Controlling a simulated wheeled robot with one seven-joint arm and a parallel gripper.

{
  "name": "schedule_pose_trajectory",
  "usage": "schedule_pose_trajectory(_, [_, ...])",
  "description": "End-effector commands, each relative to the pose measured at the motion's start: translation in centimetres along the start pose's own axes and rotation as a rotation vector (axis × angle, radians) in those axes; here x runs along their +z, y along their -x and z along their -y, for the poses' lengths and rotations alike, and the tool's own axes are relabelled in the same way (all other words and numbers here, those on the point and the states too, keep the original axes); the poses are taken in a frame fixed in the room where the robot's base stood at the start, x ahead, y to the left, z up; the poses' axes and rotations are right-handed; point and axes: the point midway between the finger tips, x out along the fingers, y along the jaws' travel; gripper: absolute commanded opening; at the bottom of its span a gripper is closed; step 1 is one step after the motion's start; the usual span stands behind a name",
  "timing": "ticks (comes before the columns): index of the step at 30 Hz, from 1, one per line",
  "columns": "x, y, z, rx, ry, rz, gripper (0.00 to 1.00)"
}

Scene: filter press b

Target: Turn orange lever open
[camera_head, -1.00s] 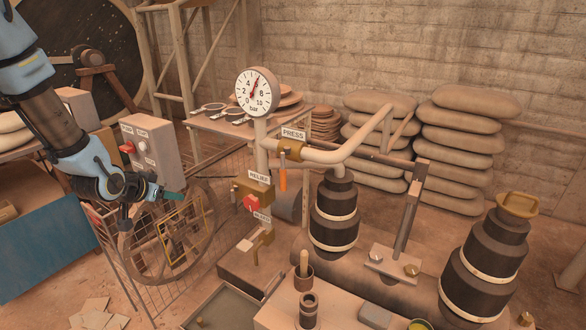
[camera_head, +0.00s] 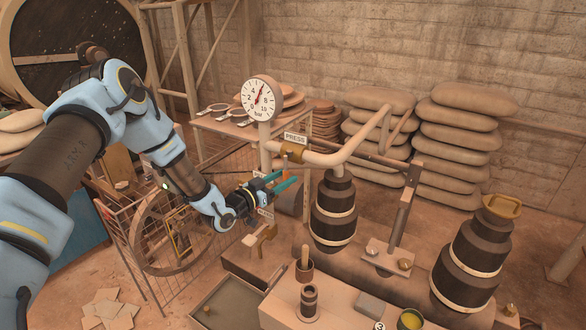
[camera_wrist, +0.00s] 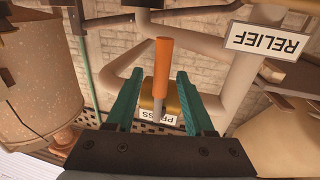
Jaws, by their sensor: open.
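The orange lever (camera_wrist: 163,68) hangs from a brass valve body (camera_wrist: 160,97) in the wrist view. It shows between and beyond the two teal fingers of my gripper (camera_wrist: 158,95), which are apart with nothing seen held. In the head view my gripper (camera_head: 284,182) is open just below the brass valve (camera_head: 292,152) on the cream pipe. The lever itself is mostly hidden by my gripper there. I cannot tell whether a finger touches the lever. The PRESS label (camera_head: 295,138) stands above the valve.
A RELIEF label (camera_wrist: 267,40) shows upside down at the right of the wrist view. The pressure gauge (camera_head: 258,98) stands left of the valve. A brass tap (camera_head: 261,238) is below my gripper. Dark ribbed cylinders (camera_head: 335,210) stand to the right.

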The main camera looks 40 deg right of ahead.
Motion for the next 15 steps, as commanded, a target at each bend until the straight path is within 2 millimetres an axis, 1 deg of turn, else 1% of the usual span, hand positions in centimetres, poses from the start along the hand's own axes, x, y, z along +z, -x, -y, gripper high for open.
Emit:
schedule_pose_trajectory(1, [-0.3,-0.9,0.0,0.001,0.000,0.000,0.53])
schedule_pose_trajectory(3, [-0.2,-2.0,-0.1,0.001,-0.001,0.000,0.53])
schedule_pose_trajectory(6, [-0.2,-3.2,0.0,0.000,-0.002,0.001,0.53])
schedule_pose_trajectory(10, [0.0,-4.2,0.0,0.000,0.000,0.002,0.53])
schedule_pose_trajectory(15, [0.1,-4.5,0.0,-0.001,0.000,0.002,0.53])
